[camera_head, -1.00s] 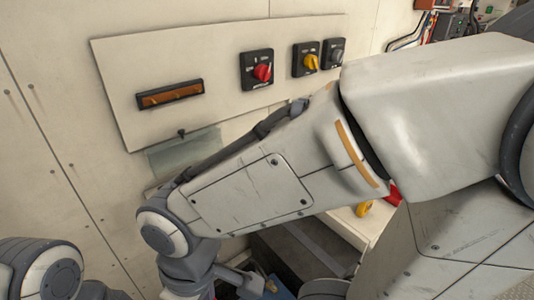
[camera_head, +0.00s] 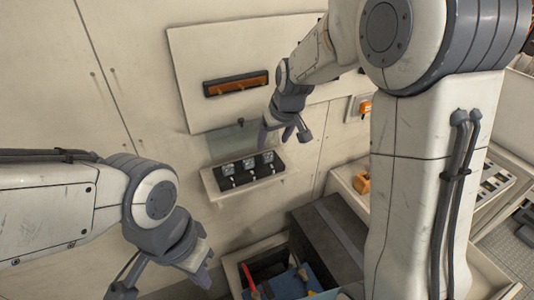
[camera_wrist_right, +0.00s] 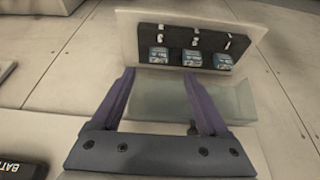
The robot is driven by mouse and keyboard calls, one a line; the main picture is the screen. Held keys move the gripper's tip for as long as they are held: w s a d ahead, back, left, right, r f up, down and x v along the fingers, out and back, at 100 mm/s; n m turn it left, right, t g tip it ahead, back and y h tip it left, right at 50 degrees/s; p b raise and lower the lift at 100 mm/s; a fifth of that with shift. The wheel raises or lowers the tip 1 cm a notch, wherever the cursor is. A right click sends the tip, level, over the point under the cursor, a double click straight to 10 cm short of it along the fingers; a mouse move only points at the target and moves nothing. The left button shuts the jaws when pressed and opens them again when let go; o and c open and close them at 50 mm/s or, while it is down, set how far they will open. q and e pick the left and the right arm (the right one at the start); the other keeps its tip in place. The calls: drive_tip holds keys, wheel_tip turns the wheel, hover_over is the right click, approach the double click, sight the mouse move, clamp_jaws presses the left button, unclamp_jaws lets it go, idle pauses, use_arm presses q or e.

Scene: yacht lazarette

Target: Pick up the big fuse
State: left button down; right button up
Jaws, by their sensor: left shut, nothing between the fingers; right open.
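A black fuse block (camera_head: 248,171) with several small blue-and-white parts sits on a pale ledge low on the wall. The right wrist view shows the block (camera_wrist_right: 185,47) with three blue-labelled pieces (camera_wrist_right: 158,54). I cannot tell which one is the big fuse. A clear greenish cover (camera_wrist_right: 222,95) hangs beside the block. My right gripper (camera_head: 284,133) is open and empty, just above the block; in the right wrist view its fingers (camera_wrist_right: 157,80) point toward the block and are apart from it. My left gripper (camera_head: 200,272) is shut and empty, low at the left.
A pale wall panel (camera_head: 190,60) carries an orange-brown bar in a black frame (camera_head: 236,83). Below are an open bin (camera_head: 240,262) with red and blue items and a dark box (camera_head: 325,240). My right arm covers the panel's right side.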

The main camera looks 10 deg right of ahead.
sight(268, 154)
drive_tip(key=x, duration=0.2)
drive_tip(key=shift+w+f+p, duration=0.1)
drive_tip(key=shift+f+p, duration=0.2)
drive_tip(key=shift+f, duration=0.1)
drive_tip(key=shift+w+f+p, duration=0.3)
drive_tip(key=shift+f+p, duration=0.2)
drive_tip(key=shift+p, duration=0.1)
drive_tip(key=p+x, duration=0.1)
drive_tip(key=x, duration=0.2)
drive_tip(key=shift+w+f, duration=0.1)
drive_tip(key=shift+w, duration=0.05)
drive_tip(key=shift+w+f, duration=0.15)
drive_tip(key=shift+f, duration=0.2)
drive_tip(key=shift+c, duration=0.3)
clamp_jaws()
